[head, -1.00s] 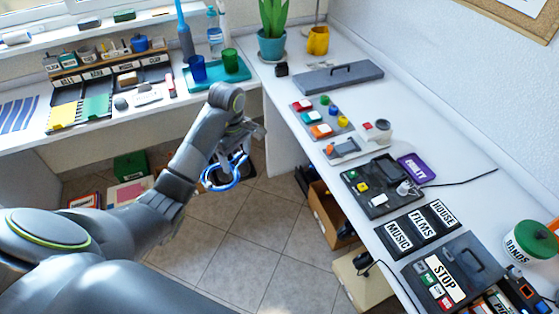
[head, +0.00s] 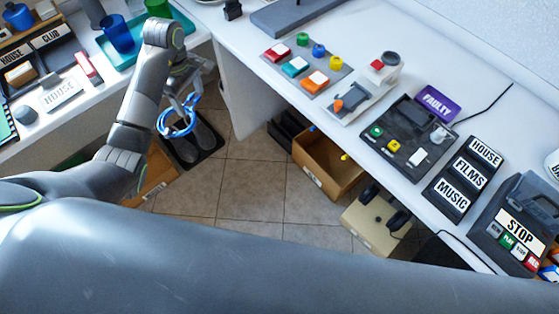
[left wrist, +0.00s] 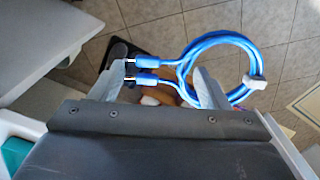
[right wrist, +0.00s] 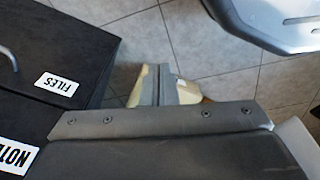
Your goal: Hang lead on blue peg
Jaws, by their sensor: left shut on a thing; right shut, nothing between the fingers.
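In the left wrist view the coil (left wrist: 222,38) hangs out to the right of the fingers (left wrist: 160,82), and the plugs stick out left. A small blue peg (head: 313,128) shows at the desk's front side, above a cardboard box, well apart from the lead. My right gripper (right wrist: 166,86) is shut and empty, over tiled floor in the right wrist view.
A yellow peg (head: 344,156) is right of the blue one. Below are an open cardboard box (head: 335,180) and a beige box with headphones (head: 377,225). Button panels (head: 308,64) lie on the desk. Black boxes labelled FILES (right wrist: 57,82) stand left of my right gripper.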

